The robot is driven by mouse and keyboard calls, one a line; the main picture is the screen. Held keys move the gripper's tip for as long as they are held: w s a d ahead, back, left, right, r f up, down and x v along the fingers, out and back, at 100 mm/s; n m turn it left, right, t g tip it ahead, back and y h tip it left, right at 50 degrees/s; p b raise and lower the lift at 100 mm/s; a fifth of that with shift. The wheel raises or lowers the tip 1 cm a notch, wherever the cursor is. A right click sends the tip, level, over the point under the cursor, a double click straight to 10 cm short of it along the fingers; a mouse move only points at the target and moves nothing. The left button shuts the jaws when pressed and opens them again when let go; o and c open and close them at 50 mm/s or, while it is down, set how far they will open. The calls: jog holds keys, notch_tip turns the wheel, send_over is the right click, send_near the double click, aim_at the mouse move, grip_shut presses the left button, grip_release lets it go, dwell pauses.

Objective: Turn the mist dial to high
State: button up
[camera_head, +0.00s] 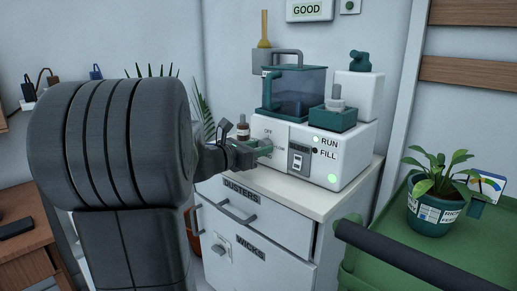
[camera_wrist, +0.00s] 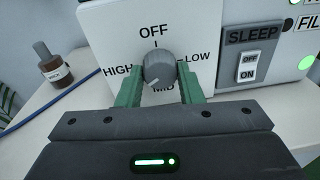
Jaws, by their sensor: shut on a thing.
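The mist dial (camera_wrist: 158,66) is a grey round knob on the white front of the humidifier (camera_head: 350,150). In the wrist view, OFF is above it, LOW right, MID below and HIGH left. A pale line on the knob seems to point down and left, between MID and HIGH. My gripper (camera_wrist: 159,88) has its green fingers on either side of the knob and is shut on it. In the head view, my gripper (camera_head: 262,149) reaches the left part of the front panel, and its fingers mostly hide the dial there.
A sleep switch (camera_wrist: 248,66) is right of the dial. A brown bottle (camera_head: 243,130) stands left of the humidifier on the white cabinet (camera_head: 305,200), near a blue cable (camera_wrist: 75,92). A green cart (camera_head: 380,235) with a potted plant (camera_head: 433,215) is at right.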

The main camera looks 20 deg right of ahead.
jog(key=m, duration=0.5)
jog(key=shift+t, duration=0.3)
jog(key=shift+m, duration=0.3)
jog(key=o, duration=1)
jog(key=p+v, duration=0.2)
jog(key=v, duration=1.1)
jog(key=shift+s+a+r+p, duration=0.2)
jog(key=shift+s+a+p, duration=0.05)
jog(key=shift+a+p, duration=0.1)
jog(key=shift+d, duration=0.1)
